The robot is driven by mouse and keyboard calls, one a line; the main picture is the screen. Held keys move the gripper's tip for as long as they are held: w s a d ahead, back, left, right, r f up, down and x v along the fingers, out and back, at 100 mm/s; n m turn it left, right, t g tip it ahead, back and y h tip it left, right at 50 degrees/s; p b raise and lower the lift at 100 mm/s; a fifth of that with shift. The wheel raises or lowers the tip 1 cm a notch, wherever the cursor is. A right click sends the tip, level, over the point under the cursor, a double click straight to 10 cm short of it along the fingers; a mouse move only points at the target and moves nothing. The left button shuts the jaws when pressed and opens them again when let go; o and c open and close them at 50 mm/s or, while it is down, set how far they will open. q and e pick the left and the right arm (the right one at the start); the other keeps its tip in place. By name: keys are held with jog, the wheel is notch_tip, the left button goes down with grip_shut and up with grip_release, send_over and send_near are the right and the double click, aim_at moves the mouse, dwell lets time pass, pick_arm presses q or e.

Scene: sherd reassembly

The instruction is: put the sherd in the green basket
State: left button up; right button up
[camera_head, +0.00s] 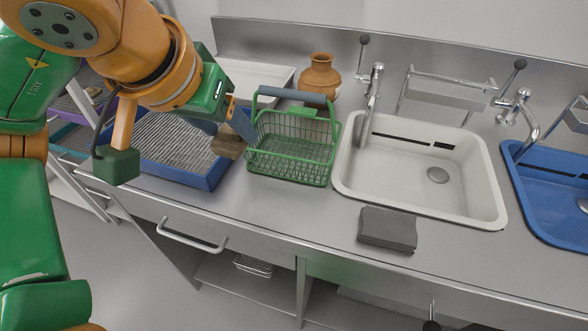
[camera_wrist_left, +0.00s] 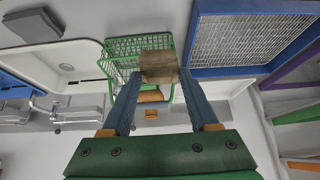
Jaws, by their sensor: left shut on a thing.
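My left gripper (camera_head: 235,133) is shut on a brown, block-like sherd (camera_head: 226,145) and holds it up at the left side of the green basket. In the left wrist view the sherd (camera_wrist_left: 158,66) sits between the two blue-grey fingertips (camera_wrist_left: 158,78), overlapping part of the basket (camera_wrist_left: 120,48). The green wire basket (camera_head: 290,169) stands upright on the steel counter, with its dark-gripped handle raised over its back part. No contents show through its mesh. Whether the sherd touches the basket rim, I cannot tell. My right gripper is not in view.
A blue-framed mesh tray (camera_head: 187,181) lies left of the basket, beneath my left arm. A terracotta pot (camera_head: 320,78) and a white tray (camera_head: 262,76) stand behind. A cream sink (camera_head: 346,181), a blue sink (camera_head: 522,207) and a grey block (camera_head: 387,229) are to the right.

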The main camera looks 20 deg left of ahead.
pick_arm(q)
jog(key=shift+s+a+f+b, duration=0.15)
jog(key=shift+a+b, duration=0.35)
jog(key=shift+b, duration=0.1)
jog(key=p, duration=0.1)
send_near(288, 151)
jog(key=shift+w+a+f, duration=0.1)
jog(key=shift+w, duration=0.45)
jog(key=shift+w+a+f, duration=0.1)
jog(key=shift+w+a, duration=0.05)
jog(key=shift+w, duration=0.45)
jog(key=f, duration=0.2)
jog(key=w+f, duration=0.1)
jog(key=f, duration=0.1)
jog(key=shift+d, duration=0.2)
jog(key=shift+s+f, duration=0.1)
jog(key=shift+f, duration=0.15)
jog(key=o, duration=1.4)
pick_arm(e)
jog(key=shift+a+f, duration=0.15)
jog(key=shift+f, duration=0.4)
